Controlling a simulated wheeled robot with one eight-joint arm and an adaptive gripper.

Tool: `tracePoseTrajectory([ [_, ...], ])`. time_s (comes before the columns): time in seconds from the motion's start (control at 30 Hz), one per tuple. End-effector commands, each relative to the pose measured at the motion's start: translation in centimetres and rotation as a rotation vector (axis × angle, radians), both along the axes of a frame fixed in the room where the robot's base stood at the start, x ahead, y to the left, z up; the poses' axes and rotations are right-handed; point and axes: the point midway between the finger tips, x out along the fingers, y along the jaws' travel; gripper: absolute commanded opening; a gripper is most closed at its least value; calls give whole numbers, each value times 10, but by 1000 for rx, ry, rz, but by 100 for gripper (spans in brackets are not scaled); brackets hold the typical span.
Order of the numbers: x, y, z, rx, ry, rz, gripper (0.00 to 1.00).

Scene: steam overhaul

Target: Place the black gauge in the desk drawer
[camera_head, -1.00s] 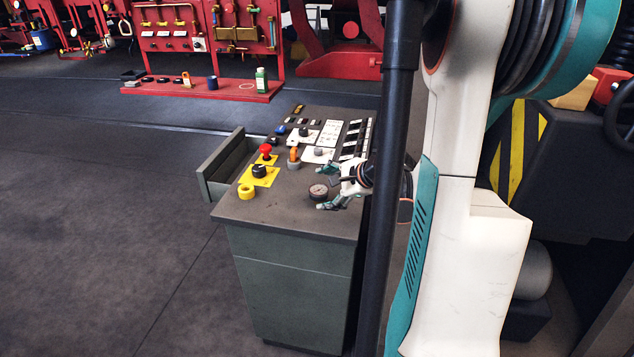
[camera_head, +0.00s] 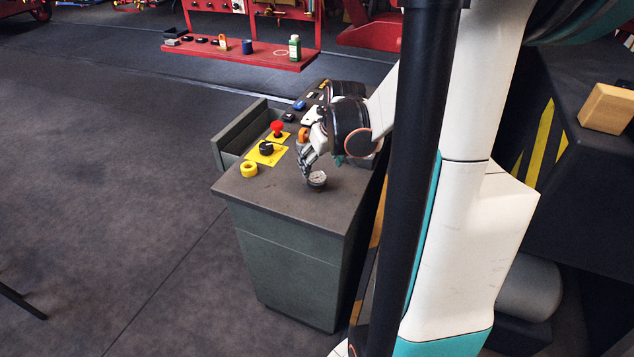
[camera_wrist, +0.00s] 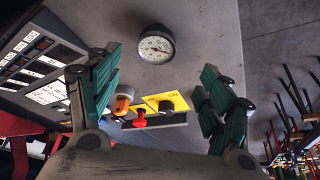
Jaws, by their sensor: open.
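The black gauge (camera_head: 317,180), round with a white dial, sits on the grey desk top near its front right. It also shows in the wrist view (camera_wrist: 156,44), face toward the camera, ahead of the fingers and not between them. My gripper (camera_head: 308,172) hangs over the desk close beside the gauge. In the wrist view its two green fingers (camera_wrist: 160,88) are spread wide with nothing held. The desk drawer (camera_head: 238,137) sticks out open on the desk's far left side. Its inside is mostly hidden in the head view.

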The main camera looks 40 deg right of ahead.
Motion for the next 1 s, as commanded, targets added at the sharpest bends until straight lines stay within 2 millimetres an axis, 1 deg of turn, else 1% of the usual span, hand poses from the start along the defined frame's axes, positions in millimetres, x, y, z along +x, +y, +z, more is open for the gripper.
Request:
tracePoseTrajectory([
  [0.03, 5, -2, -13, 0, 0, 0, 72],
  [0.2, 14, -5, -38, 0, -1, -1, 72],
  [0.3, 17, -6, -46, 0, -1, -2, 72],
  [0.53, 21, -8, -55, 2, -2, -2, 72],
  [0.83, 33, -17, -94, 2, -2, -2, 72],
  [0.9, 35, -18, -98, 2, -2, -2, 72],
  [1.0, 35, -18, -97, 2, -2, -3, 72],
])
